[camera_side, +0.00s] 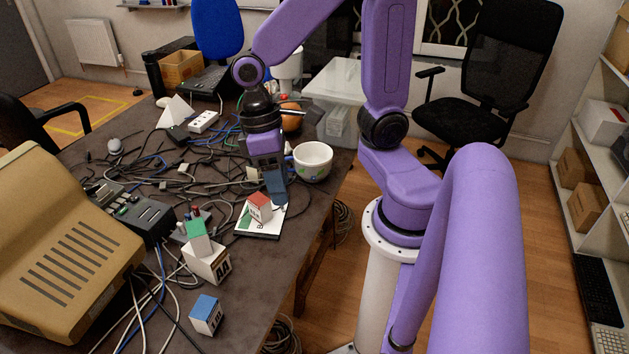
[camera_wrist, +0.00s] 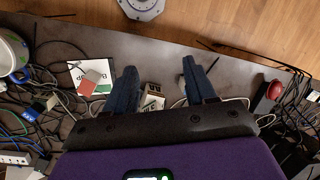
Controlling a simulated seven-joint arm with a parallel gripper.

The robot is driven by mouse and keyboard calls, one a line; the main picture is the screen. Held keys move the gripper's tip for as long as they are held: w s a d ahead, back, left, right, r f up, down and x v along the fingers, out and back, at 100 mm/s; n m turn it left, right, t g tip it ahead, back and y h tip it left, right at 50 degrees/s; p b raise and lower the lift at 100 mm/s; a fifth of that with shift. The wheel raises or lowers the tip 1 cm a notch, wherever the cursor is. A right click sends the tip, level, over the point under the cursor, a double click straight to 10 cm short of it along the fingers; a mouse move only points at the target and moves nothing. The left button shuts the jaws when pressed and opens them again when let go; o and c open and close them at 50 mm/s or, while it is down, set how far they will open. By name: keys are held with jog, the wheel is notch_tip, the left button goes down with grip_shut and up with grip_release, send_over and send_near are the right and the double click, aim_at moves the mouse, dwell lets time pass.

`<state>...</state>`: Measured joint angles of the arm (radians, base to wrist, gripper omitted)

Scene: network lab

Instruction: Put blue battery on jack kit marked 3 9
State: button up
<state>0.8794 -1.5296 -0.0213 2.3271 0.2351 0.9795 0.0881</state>
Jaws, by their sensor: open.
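A small white block with a blue top (camera_side: 206,315), which may be the blue battery, stands at the table's near edge in the side view. Behind it is a white box (camera_side: 207,265) with dark marks and a green-topped block (camera_side: 197,238) on it. No marking 3 9 is readable, so I cannot tell which thing is the jack kit. My gripper (camera_side: 278,190) points down over the table beside the mug. In the wrist view, my gripper (camera_wrist: 159,67) is open and empty, its fingers wide apart. A pale block (camera_wrist: 152,98) shows below, between the fingers, partly hidden by the gripper body.
A white card (camera_side: 258,231) with a red-topped block (camera_side: 259,207) lies by the table edge. A white mug (camera_side: 313,162) stands behind it. A beige monitor (camera_side: 65,250) and a dark device (camera_side: 140,216) fill the left. Loose cables clutter the table.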

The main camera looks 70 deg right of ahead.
jog(key=s+r+n+t, duration=0.1)
jog(key=s+n+t, duration=0.1)
jog(key=s+n, duration=0.4)
jog(key=shift+s+d+r+n+t, duration=0.15)
jog(key=shift+s+n+t, duration=0.2)
jog(key=shift+n, duration=0.55)
dwell(0.4)
